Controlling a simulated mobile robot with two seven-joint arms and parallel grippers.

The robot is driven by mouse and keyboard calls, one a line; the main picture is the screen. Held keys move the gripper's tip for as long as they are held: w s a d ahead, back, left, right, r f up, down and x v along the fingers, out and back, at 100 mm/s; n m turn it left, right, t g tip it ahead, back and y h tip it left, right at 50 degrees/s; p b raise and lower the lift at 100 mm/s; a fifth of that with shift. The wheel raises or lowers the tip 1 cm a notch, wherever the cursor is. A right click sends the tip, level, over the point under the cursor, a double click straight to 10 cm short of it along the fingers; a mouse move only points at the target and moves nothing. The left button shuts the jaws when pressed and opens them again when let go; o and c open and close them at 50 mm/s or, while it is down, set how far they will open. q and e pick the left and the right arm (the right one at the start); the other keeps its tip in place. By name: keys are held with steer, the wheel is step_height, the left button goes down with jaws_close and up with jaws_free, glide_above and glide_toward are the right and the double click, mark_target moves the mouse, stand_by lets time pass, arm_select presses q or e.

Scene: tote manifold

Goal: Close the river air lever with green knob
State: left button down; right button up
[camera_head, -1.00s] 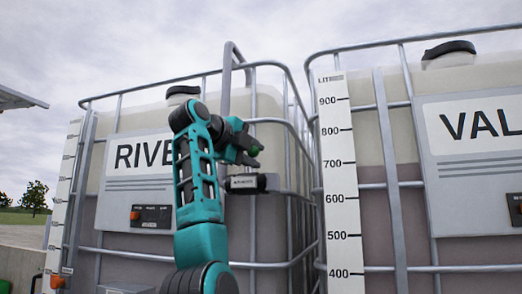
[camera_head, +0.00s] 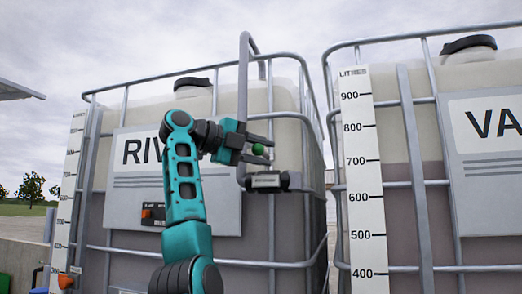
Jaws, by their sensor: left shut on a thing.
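The river air lever's round green knob (camera_head: 258,149) sits just above a black valve body (camera_head: 268,181) on a grey vertical pipe (camera_head: 243,90) at the river tote's front right. My left gripper (camera_head: 261,150) reaches in from the left with its fingers pointing right. It is shut on the green knob, with one finger above and one below. The lever's arm is mostly hidden by the gripper. The river tote's label plate (camera_head: 120,190) is partly covered by my left arm. My right gripper is not in view.
A second tote with a label plate (camera_head: 490,140) stands at the right, behind a white litre scale (camera_head: 363,190). Metal cage bars (camera_head: 300,265) surround both totes. Open air lies above the totes, and a narrow gap separates them.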

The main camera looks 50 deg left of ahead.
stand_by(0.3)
arm_select(q)
steer(key=c, duration=1.1)
jaws_free()
steer(key=shift+a, duration=0.1)
steer(key=v, duration=1.3)
steer(key=shift+b, duration=0.35)
